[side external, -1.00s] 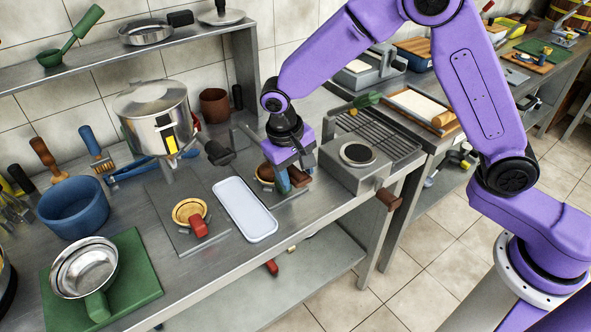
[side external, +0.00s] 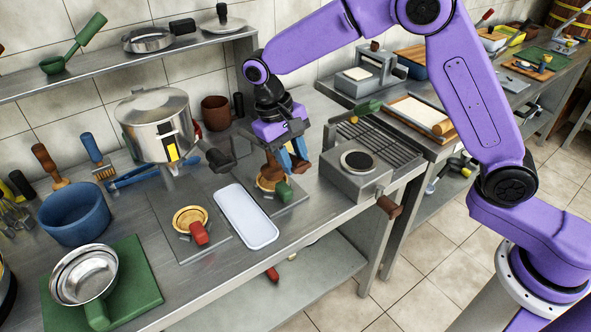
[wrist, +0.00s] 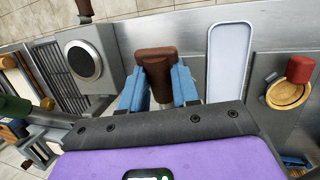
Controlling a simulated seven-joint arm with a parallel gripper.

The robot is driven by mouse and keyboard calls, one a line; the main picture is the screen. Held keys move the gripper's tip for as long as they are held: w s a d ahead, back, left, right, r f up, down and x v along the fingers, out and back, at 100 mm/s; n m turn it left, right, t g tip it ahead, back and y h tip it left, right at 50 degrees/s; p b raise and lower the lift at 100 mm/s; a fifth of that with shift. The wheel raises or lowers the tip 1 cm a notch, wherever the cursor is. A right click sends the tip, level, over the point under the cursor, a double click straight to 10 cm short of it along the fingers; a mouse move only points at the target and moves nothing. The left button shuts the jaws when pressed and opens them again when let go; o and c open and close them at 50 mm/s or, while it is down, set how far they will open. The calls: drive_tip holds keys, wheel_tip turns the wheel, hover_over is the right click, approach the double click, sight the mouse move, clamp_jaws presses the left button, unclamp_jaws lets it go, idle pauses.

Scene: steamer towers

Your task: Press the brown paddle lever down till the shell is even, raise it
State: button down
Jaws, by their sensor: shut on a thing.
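The brown paddle lever (wrist: 155,64) lies between the blue fingers of my gripper (wrist: 159,80) in the wrist view, and the fingers are shut on it. In the side view my gripper (side external: 291,162) holds the lever above the metal plate right of the white tray. A tan round shell (side external: 266,184) sits on that plate below the gripper, beside a green handle (side external: 284,192). The gripper and lever hide part of the shell, so I cannot tell how even it is.
The white tray (side external: 246,216) lies just left of the plate. Further left is a second tan round piece (side external: 189,218) with a red handle (side external: 200,232). A steel pot (side external: 158,126) stands behind; a grey box with a round top (side external: 356,174) stands to the right.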

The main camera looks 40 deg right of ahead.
drive_tip(key=shift+w+r+g, duration=0.4)
drive_tip(key=shift+w+r, duration=0.05)
drive_tip(key=shift+r, duration=0.45)
drive_tip(key=shift+w+r+g, duration=0.4)
drive_tip(key=shift+w+r, duration=0.05)
drive_tip(key=shift+r, duration=0.5)
drive_tip(key=shift+w+r+g, duration=0.4)
drive_tip(key=shift+w+r, duration=0.05)
drive_tip(key=shift+r, duration=0.45)
drive_tip(key=c, duration=0.8)
unclamp_jaws()
drive_tip(key=shift+r, duration=0.3)
wheel_tip(320, 180, up, 2)
drive_tip(key=shift+r, duration=0.25)
drive_tip(key=s+d+r, duration=0.2)
drive_tip(key=s+r, duration=0.1)
drive_tip(key=s, duration=0.1)
drive_tip(key=s+d+r, duration=0.1)
drive_tip(key=s+r, duration=0.2)
drive_tip(key=s, duration=0.1)
drive_tip(key=s+d+r, duration=0.2)
drive_tip(key=s+r, duration=0.2)
drive_tip(key=s, duration=0.1)
drive_tip(key=shift+d, duration=0.35)
